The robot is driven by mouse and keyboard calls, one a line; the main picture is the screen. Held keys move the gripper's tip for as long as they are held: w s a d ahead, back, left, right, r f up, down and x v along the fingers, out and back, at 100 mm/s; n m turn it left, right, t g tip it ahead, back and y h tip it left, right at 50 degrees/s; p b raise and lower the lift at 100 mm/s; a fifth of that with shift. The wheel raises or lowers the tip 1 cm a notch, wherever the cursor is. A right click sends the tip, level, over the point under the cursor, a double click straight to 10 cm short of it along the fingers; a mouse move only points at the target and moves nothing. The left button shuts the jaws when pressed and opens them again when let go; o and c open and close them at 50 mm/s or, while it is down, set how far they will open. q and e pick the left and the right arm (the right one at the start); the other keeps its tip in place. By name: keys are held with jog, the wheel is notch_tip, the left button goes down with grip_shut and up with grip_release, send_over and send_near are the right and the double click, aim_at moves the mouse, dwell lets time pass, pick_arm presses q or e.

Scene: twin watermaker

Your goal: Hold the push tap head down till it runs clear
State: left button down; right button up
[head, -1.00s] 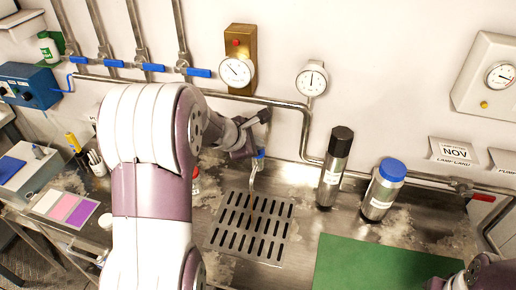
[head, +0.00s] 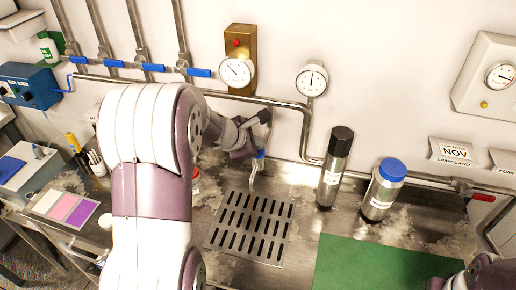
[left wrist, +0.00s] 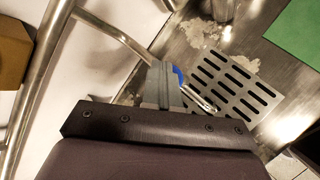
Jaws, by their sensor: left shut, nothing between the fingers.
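The push tap shows a small blue part (head: 261,155) and a thin metal spout (head: 254,179) over the drain grate (head: 250,228). In the left wrist view its blue part (left wrist: 179,76) and spout (left wrist: 200,101) lie just past my fingers. My left gripper (head: 252,151) is shut with nothing between its fingers, at the top of the tap; the fingers also show in the left wrist view (left wrist: 164,86). They hide most of the tap head, so I cannot tell whether it is pressed. No stream shows below the spout.
A black-capped bottle (head: 333,170) and a blue-capped bottle (head: 383,190) stand right of the grate. A green mat (head: 375,265) lies in front. Pipes (head: 304,135) and gauges (head: 311,79) line the wall behind. The grate is clear.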

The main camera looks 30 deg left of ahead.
pick_arm(q)
jog(key=shift+r+p, duration=0.75)
jog(key=shift+r, duration=0.15)
notch_tip(320, 180, up, 5)
jog(key=p, duration=0.4)
dwell(0.4)
